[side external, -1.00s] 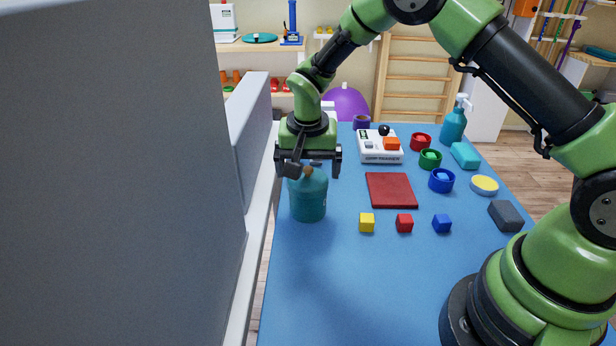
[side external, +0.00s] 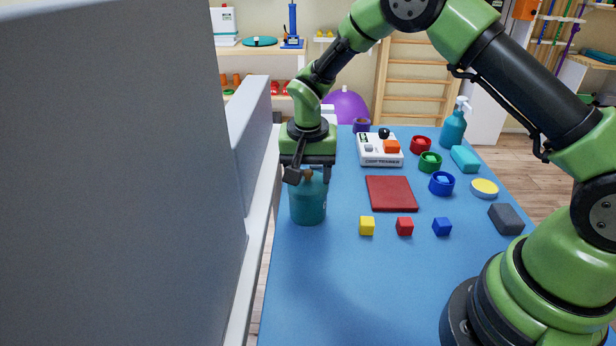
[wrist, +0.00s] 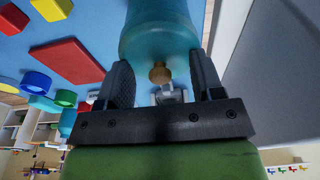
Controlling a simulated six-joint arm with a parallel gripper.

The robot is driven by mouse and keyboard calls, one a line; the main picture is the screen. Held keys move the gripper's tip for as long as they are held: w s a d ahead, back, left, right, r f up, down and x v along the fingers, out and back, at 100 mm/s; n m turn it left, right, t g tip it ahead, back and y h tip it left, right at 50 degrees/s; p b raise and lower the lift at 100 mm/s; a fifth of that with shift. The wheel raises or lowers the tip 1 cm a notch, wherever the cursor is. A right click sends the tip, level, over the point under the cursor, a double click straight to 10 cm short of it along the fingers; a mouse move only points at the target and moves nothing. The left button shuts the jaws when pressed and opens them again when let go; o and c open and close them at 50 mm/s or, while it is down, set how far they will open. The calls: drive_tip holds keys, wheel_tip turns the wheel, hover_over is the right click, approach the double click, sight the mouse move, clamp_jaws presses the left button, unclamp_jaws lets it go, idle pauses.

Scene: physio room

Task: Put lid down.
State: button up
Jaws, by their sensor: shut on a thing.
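A teal jar (side external: 308,208) stands upright on the blue table near its left edge. Its teal lid (side external: 318,185) sits at the top of the jar, with a small brown knob in the middle. My gripper (side external: 307,177) points down over the jar, shut on the lid with one finger on each side. In the wrist view, the lid (wrist: 160,48) and its brown knob (wrist: 159,73) show between my two dark fingers. I cannot tell whether the lid rests fully on the jar; no clear gap shows.
A dark red square mat (side external: 391,193) lies to the right. Yellow (side external: 367,226), red (side external: 405,226) and blue (side external: 442,226) cubes sit in front of it. A grey panel (side external: 120,180) rises close on the left.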

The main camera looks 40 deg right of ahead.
sight(308, 171)
drive_tip(key=shift+c, duration=0.2)
drive_tip(key=shift+r, duration=0.55)
drive_tip(key=c, duration=0.6)
wheel_tip(308, 171, up, 7)
drive_tip(key=shift+f, duration=0.1)
clamp_jaws()
drive_tip(key=w+d+f+n, duration=0.1)
drive_tip(key=w+d+f, duration=0.1)
drive_tip(key=f, duration=0.1)
drive_tip(key=w+d+f+n, duration=0.2)
drive_tip(key=d+f, duration=0.1)
drive_tip(key=f, duration=0.1)
drive_tip(key=w+d+f+n, duration=0.1)
drive_tip(key=w+d+f, duration=0.1)
drive_tip(key=d+f, duration=0.1)
drive_tip(key=shift+w+f+n+y, duration=0.25)
drive_tip(key=shift+f+n+y, duration=0.05)
drive_tip(key=shift+f, duration=2.1)
